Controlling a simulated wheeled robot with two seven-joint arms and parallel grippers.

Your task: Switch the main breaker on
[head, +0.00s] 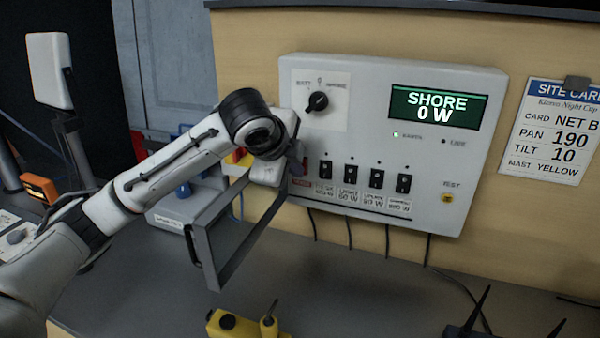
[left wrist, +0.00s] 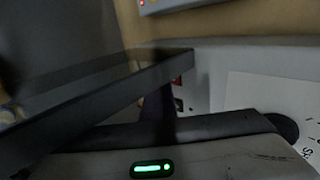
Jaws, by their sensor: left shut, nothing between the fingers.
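The grey power panel (head: 370,130) is fixed to the wooden wall, and its display (head: 438,107) reads SHORE 0 W. My left gripper (head: 298,166) is shut and empty at the panel's lower left edge, in front of where a red label (head: 301,183) shows. The main breaker's lever is hidden there behind the gripper, so I cannot tell its position or whether I touch it. In the left wrist view, a small red patch (left wrist: 177,81) shows on the panel side beside a dark upright finger shape. My right gripper is not in view.
Several black switches (head: 350,175) line the panel right of the gripper, below a rotary knob (head: 317,102). One green lamp (head: 396,134) is lit. A yellow device (head: 245,325) lies on the grey counter (head: 340,275). Cables hang under the panel.

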